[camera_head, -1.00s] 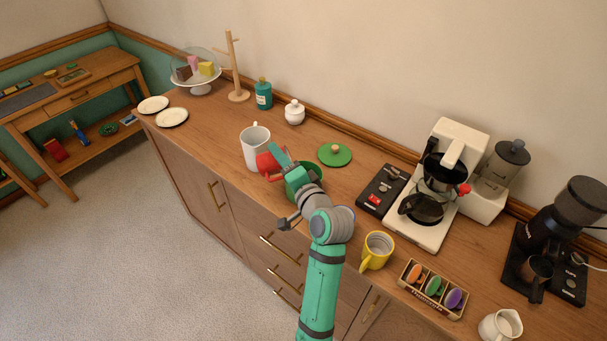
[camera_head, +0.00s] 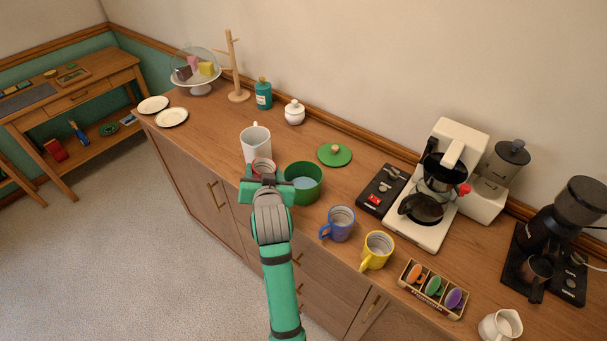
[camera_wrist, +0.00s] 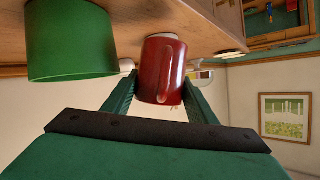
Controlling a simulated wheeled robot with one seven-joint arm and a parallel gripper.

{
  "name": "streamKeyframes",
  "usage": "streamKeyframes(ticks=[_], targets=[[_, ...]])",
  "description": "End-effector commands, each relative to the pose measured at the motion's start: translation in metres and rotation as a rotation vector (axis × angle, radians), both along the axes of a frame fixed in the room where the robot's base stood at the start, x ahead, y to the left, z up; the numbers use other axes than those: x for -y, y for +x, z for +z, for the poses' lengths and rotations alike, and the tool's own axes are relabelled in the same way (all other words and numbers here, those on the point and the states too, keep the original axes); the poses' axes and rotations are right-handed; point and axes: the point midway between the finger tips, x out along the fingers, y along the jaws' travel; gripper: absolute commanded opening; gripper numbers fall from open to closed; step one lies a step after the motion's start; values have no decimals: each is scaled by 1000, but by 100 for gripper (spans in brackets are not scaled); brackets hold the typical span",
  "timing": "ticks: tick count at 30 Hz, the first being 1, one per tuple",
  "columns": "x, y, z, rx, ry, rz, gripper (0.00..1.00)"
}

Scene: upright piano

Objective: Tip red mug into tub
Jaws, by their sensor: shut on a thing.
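The red mug (camera_head: 263,164) is held upright, its round opening facing up, just left of the green tub. My gripper (camera_head: 263,182) is shut on it. In the wrist view the mug (camera_wrist: 163,70) sits between the two green fingers of my gripper (camera_wrist: 160,84). The green tub (camera_head: 313,194) stands open on the counter, with a pale blue-grey surface visible inside. It also shows in the wrist view (camera_wrist: 70,45), beside the mug and apart from it. What is inside the mug is too small to tell.
A white pitcher (camera_head: 255,138) stands close behind the red mug. A green lid (camera_head: 334,154) lies behind the tub. A blue mug (camera_head: 339,225) and a yellow mug (camera_head: 377,251) stand to the tub's right.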

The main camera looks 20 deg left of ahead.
Motion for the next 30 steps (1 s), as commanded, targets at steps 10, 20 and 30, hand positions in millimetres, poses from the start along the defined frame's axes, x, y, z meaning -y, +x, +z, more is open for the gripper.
streamKeyframes(ticks=[10,20,30], targets=[[-16,-7,-20,80,-170,2,18],[-21,-8,-11,112,-232,1,18],[-21,-8,22,111,-232,1,18]])
